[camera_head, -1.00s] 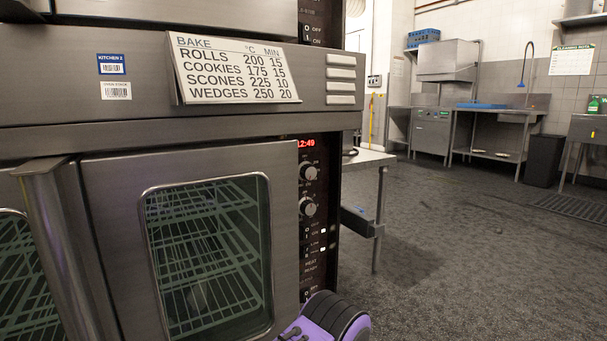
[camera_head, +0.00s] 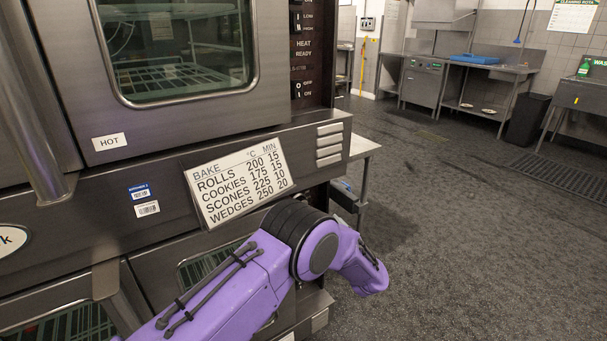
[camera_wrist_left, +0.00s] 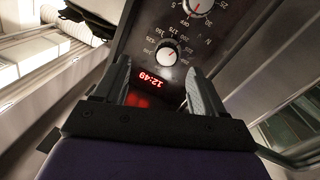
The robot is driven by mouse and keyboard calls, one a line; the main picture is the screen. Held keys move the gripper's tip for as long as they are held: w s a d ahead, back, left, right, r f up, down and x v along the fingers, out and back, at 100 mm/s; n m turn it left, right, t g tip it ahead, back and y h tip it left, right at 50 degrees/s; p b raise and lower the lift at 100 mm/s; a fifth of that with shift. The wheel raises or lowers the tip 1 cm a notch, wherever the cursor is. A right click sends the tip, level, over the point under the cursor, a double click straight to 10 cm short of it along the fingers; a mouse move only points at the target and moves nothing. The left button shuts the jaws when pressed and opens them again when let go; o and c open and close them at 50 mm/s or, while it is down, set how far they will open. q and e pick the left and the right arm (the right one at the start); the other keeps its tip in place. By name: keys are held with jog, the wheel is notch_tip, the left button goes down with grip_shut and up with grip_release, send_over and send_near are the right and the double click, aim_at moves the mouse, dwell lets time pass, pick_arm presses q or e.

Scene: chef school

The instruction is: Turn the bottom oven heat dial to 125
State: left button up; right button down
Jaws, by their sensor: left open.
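In the left wrist view the bottom oven's dark control panel (camera_wrist_left: 133,45) appears upside down. My left gripper (camera_wrist_left: 157,72) is open, with one finger to each side of the red 12:49 clock (camera_wrist_left: 148,82), apart from the dial. A second dial (camera_wrist_left: 197,7) is at the top edge. In the head view my purple left arm hides the dials. My right gripper is not in view.
In the head view the bake chart (camera_head: 240,180) is fixed to the oven front, above my arm. The upper oven door (camera_head: 180,50) and its vertical handle (camera_head: 30,110) are at left. Floor at right is clear.

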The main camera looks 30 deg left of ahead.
pick_arm(q)
jog(key=w+a+r+g+y, duration=0.1)
jog(key=w+a+g, duration=0.1)
jog(key=a, duration=0.8)
jog(key=shift+w+a+r+n, duration=0.25)
jog(key=shift+w+n, duration=0.15)
jog(key=shift+w, duration=0.45)
jog(key=c, duration=0.8)
